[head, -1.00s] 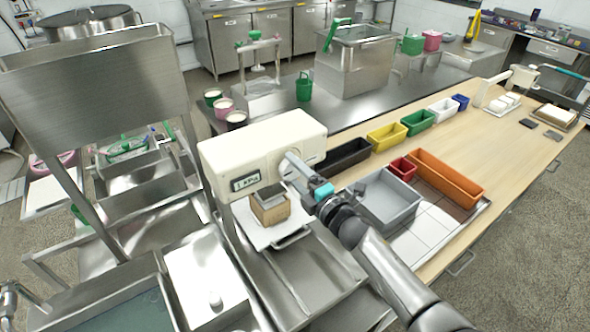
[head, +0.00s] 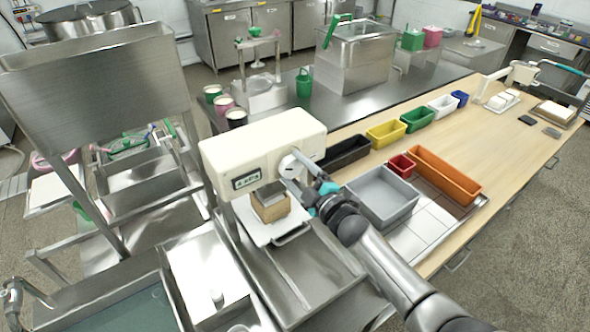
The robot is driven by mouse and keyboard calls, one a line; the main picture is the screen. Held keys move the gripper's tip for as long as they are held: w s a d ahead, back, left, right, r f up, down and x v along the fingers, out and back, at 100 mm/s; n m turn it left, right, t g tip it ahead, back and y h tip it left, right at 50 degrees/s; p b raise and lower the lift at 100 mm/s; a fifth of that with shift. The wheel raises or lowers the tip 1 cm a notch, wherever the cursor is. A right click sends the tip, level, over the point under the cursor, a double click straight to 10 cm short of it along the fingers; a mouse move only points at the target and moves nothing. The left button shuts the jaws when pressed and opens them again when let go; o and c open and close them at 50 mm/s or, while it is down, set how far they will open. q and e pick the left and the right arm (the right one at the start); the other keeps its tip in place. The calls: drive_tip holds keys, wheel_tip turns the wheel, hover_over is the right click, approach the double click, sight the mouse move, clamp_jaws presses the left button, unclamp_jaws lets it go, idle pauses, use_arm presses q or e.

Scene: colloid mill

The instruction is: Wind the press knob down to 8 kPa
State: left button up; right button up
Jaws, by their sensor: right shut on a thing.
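The cream press head (head: 250,148) stands in the middle of the head view, with a small display (head: 246,178) on its front face that appears to read 4 kPa. The press knob (head: 287,163) is on the head's right end and is partly hidden by my gripper. My right gripper (head: 298,172) is shut on the knob, with its arm coming in from the lower right. Under the head, a wooden mould (head: 270,208) with a grey block in its top sits on a white plate (head: 262,230). My left gripper is out of view.
A grey tray (head: 383,200), a red bin (head: 402,166) and an orange bin (head: 445,172) lie right of the press, close to my right arm. A black bin (head: 345,153) is behind. A steel sink (head: 110,305) is at the lower left.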

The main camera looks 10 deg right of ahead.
idle(0.3)
drive_tip(key=o, duration=1.3)
drive_tip(key=shift+c, duration=0.2)
drive_tip(key=shift+s+d, duration=0.1)
drive_tip(key=shift+s, duration=0.05)
drive_tip(key=v, duration=1.5)
